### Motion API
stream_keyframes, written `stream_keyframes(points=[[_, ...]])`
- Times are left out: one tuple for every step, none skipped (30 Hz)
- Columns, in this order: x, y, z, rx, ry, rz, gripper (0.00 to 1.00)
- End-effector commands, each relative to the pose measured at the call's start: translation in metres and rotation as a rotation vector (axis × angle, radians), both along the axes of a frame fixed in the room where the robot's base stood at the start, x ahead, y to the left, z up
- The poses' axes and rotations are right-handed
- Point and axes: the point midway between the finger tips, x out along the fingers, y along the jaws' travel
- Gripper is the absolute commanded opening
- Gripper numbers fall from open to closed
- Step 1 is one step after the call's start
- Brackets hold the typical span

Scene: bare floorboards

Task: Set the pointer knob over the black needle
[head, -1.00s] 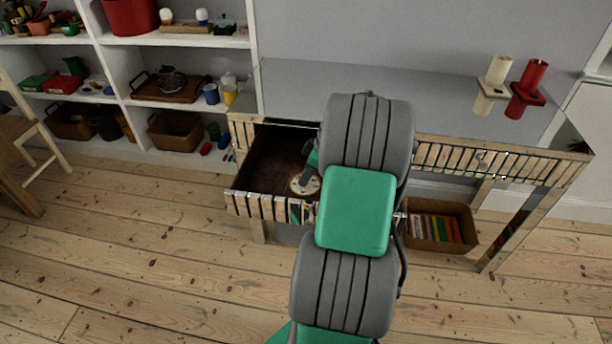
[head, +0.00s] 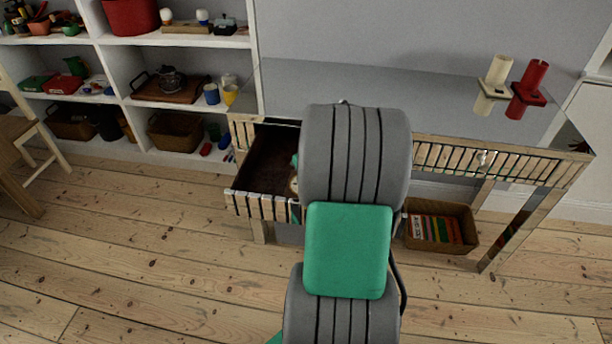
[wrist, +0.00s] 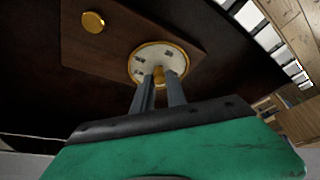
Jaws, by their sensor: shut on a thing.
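In the wrist view a round cream dial (wrist: 140,68) with a gold rim and a few dark marks is set on a brown wooden board (wrist: 125,38). A gold knob (wrist: 158,75) stands at the dial, between the fingers of my gripper (wrist: 159,82), which is shut on it. The fingers hide part of the knob and of the dial's near side. I cannot make out which way the pointer faces, nor pick out the black needle. In the head view my arm covers the gripper and nearly all of the dial.
The board lies in an open dark drawer (head: 262,165) of a slatted table (head: 515,163). A round brass piece (wrist: 93,22) sits on the board, left of the dial. A basket of books (head: 462,214) stands below the table. Shelves (head: 190,103) stand at left. The front floor is clear.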

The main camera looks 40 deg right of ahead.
Motion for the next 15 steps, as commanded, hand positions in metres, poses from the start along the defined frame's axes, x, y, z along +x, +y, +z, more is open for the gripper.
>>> stream_keyframes(points=[[-0.0004, -0.0003, 0.0003, -0.001, 0.001, -0.010, 0.00], [-0.0004, -0.0004, 0.0003, -0.001, 0.001, -0.016, 0.00], [-0.0005, -0.0006, 0.0004, -0.001, 0.001, -0.022, 0.00], [-0.0006, -0.0007, 0.0003, -0.001, 0.001, -0.025, 0.00], [-0.0006, -0.0008, 0.0003, -0.001, 0.001, -0.029, 0.00], [-0.0005, -0.0008, 0.0004, -0.002, 0.001, -0.032, 0.00], [-0.0006, -0.0009, 0.0003, -0.001, 0.001, -0.033, 0.00], [-0.0006, -0.0009, 0.0003, -0.001, 0.001, -0.034, 0.00], [-0.0006, -0.0009, 0.0003, -0.002, 0.001, -0.034, 0.00], [-0.0006, -0.0009, 0.0003, -0.002, 0.001, -0.034, 0.00], [-0.0006, -0.0010, 0.0003, -0.002, 0.001, -0.034, 0.00], [-0.0006, -0.0010, 0.0003, -0.001, 0.001, -0.034, 0.00], [-0.0006, -0.0010, 0.0003, -0.001, 0.001, -0.034, 0.00], [-0.0006, -0.0010, 0.0004, -0.001, 0.001, -0.034, 0.00], [-0.0006, -0.0010, 0.0003, -0.001, 0.001, -0.033, 0.00]])
